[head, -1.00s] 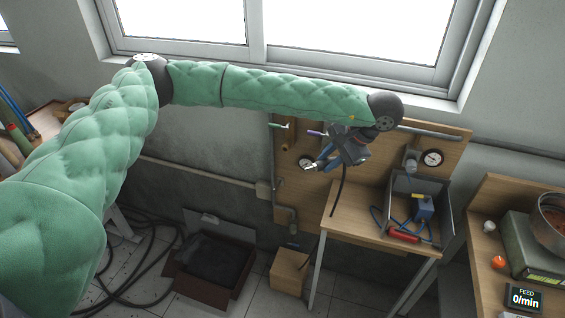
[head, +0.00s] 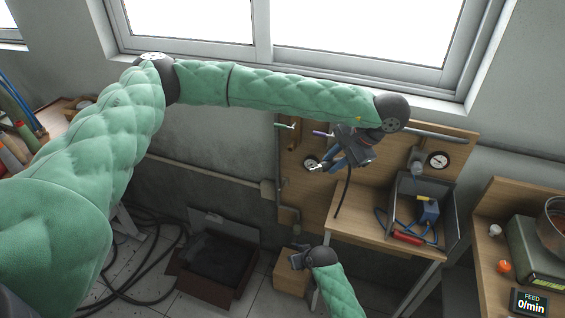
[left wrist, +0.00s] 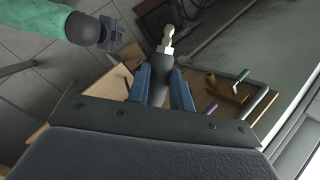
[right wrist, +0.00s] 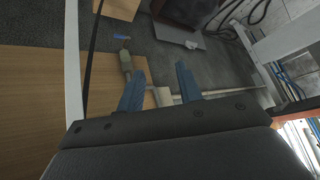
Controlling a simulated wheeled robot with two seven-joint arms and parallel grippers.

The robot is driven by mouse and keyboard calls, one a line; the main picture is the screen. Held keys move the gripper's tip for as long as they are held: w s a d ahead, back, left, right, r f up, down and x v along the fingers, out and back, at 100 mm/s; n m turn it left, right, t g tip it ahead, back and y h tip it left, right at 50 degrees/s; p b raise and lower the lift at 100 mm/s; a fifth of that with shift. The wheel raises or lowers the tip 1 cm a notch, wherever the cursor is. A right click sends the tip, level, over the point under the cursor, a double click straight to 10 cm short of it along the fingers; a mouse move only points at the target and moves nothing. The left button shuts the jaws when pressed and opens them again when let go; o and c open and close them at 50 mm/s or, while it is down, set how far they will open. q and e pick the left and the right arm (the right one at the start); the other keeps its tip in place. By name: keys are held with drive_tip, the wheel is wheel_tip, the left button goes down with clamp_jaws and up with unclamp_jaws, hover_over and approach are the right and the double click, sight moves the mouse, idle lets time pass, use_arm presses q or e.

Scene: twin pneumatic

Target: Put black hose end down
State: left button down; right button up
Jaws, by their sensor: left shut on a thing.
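My left gripper (head: 330,163) is shut on the black hose end, in front of the wooden panel below the window. In the left wrist view, the black hose end (left wrist: 160,64) sits between the blue fingers, with its metal tip (left wrist: 168,37) pointing away from the gripper. The metal tip also shows in the head view (head: 315,168), pointing left. The black hose (head: 345,193) hangs down from the gripper over the small wooden table (head: 350,222). My right gripper (head: 297,260) is low, left of the table. Its fingers (right wrist: 160,88) are apart with nothing held between them.
The wooden panel (head: 295,185) carries gauges and pipes. A cardboard box (head: 288,280) and an open dark case (head: 188,285) are on the floor.

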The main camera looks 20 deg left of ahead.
drive_tip(key=w+a+r+n+y, duration=0.1)
drive_tip(key=a+r+n, duration=0.1)
drive_tip(key=a+r, duration=0.55)
drive_tip(key=a+r+n+y, duration=0.15)
drive_tip(key=a+r, duration=0.25)
drive_tip(key=r, duration=0.6)
drive_tip(key=w+a+r+n, duration=0.1)
drive_tip(key=a+r+n, duration=0.2)
drive_tip(key=a+r, duration=0.45)
drive_tip(key=s+a+r+n+g+h, duration=0.1)
drive_tip(key=s+a+r+n, duration=0.2)
drive_tip(key=s+r+n, duration=0.35)
drive_tip(key=s+a+r+n+g+h, duration=0.1)
drive_tip(key=s+a+r+n, duration=0.15)
drive_tip(key=s+r, duration=0.7)
drive_tip(key=w+d+r+n+t+h, duration=0.1)
drive_tip(key=w+d+r+t+h, duration=0.2)
drive_tip(key=d, duration=0.4)
drive_tip(key=w+d+r+t+h, duration=0.1)
drive_tip(key=d+r+h, duration=0.3)
drive_tip(key=d, duration=0.3)
drive_tip(key=w+d+r+n+t+h, duration=0.1)
drive_tip(key=d+r+t+h, duration=0.2)
drive_tip(key=d, duration=0.4)
drive_tip(key=w+d+f+g, duration=0.1)
drive_tip(key=w+d+f, duration=0.3)
drive_tip(key=w+f, duration=0.4)
drive_tip(key=shift+w+d+h, duration=0.25)
drive_tip(key=shift+d+h, duration=0.05)
drive_tip(key=shift+h, duration=0.15)
